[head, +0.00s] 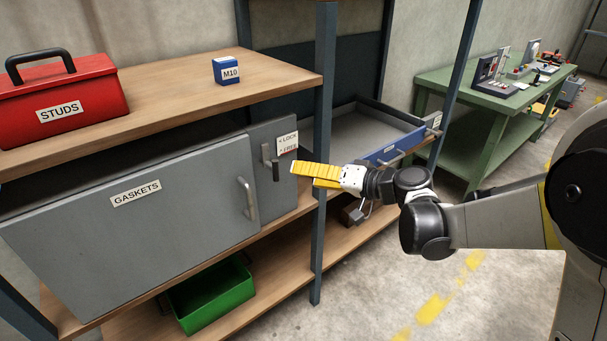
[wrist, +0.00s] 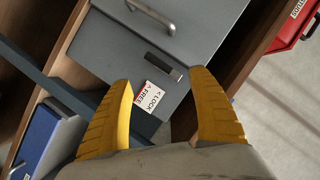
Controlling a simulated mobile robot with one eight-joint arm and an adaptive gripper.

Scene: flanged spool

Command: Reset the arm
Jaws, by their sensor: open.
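My gripper (head: 316,175) has yellow ribbed fingers and reaches left from my arm in the head view. It is in front of the shelf unit, near the right end of the grey GASKETS cabinet. In the wrist view my gripper (wrist: 166,112) has its two yellow fingers spread apart with nothing between them. Beyond the fingers are the cabinet's latch lever (wrist: 163,66) and the LOCK/FREE label (wrist: 149,98). In the head view the latch lever (head: 270,162) is just left of the fingertips, and they look apart.
The GASKETS cabinet (head: 120,235) looks closed. A dark shelf post (head: 322,120) stands beside my gripper. A blue-fronted drawer (head: 395,148) is behind it. A red STUDS box (head: 75,92) and blue M10 box (head: 227,70) stand on top. A green bin (head: 212,298) is below. Open floor (head: 370,290) lies front right.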

